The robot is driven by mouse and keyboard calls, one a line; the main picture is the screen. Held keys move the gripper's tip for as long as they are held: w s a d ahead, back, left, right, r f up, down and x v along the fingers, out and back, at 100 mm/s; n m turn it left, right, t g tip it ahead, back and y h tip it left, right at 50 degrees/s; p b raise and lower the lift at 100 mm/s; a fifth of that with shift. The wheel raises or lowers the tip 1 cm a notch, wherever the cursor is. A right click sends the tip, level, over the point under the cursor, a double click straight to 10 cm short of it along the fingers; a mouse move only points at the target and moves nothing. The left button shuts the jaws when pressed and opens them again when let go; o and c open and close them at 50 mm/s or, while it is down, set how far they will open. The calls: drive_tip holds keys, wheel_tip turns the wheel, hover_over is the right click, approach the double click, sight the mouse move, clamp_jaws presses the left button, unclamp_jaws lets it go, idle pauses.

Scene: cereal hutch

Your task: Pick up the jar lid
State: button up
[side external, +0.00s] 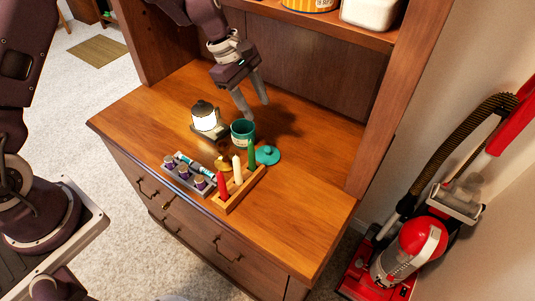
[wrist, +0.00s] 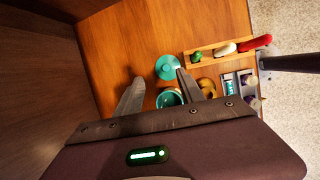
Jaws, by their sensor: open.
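The jar lid is a flat teal disc with a small knob (side external: 267,155). It lies on the wooden counter to the right of an open teal jar (side external: 243,133). In the wrist view the lid (wrist: 169,67) is beyond my fingertips, and the jar (wrist: 170,98) shows partly between my fingers. My gripper (side external: 254,110) is open and empty. It hangs above the counter, just behind the jar in the side view, apart from the lid. In the wrist view its fingers (wrist: 158,78) point toward the lid, and the right fingertip overlaps the lid's edge in the picture.
A wooden holder (side external: 240,188) with green, white and red candles stands close to the lid. A grey tray (side external: 188,176) of small bottles, a brass-coloured object (side external: 222,163) and a lit lantern (side external: 204,118) are nearby. The counter's right side is clear. A hutch post (side external: 385,100) rises at right.

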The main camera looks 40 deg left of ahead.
sight(267, 149)
drive_tip(key=f+n, duration=0.1)
drive_tip(key=f, duration=0.2)
drive_tip(key=w+f+n, duration=0.1)
drive_tip(key=f, duration=0.2)
drive_tip(key=w+f+n, duration=0.1)
drive_tip(key=f, duration=0.2)
drive_tip(key=shift+f+n+g, duration=0.25)
drive_tip(key=shift+n+g, duration=0.05)
drive_tip(key=x, duration=0.4)
drive_tip(key=s+x, duration=0.1)
drive_tip(key=x, duration=0.1)
drive_tip(key=shift+d+f, duration=0.15)
drive_tip(key=shift+f, duration=0.15)
clamp_jaws()
